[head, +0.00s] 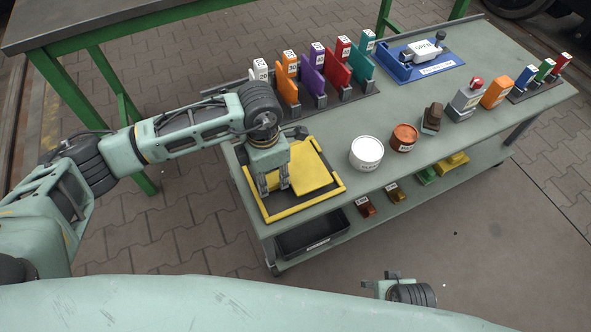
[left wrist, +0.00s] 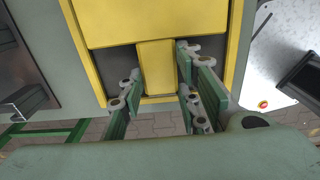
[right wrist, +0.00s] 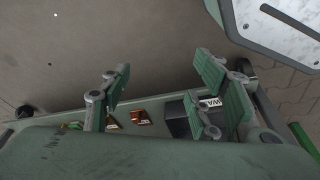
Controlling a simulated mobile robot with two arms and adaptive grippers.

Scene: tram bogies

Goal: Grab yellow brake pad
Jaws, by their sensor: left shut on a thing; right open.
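The yellow brake pad (head: 316,172) lies flat on a yellow-edged dark tray (head: 330,190) at the left end of the workbench. My left gripper (head: 274,190) points down at the pad's left part. In the left wrist view, the pad (left wrist: 150,22) has a narrow tab (left wrist: 156,68), and the left gripper's fingers are shut on this tab, one on each side. My right gripper (right wrist: 165,72) is open and empty, low in front of the bench; only part of it shows in the head view (head: 390,286).
Several coloured pads stand in a rack (head: 345,95) behind the tray. A white tin (head: 366,153), an orange-brown tin (head: 404,137) and a blue fixture (head: 425,60) are on the benchtop. A black bin (head: 310,235) sits on the lower shelf. Floor in front is clear.

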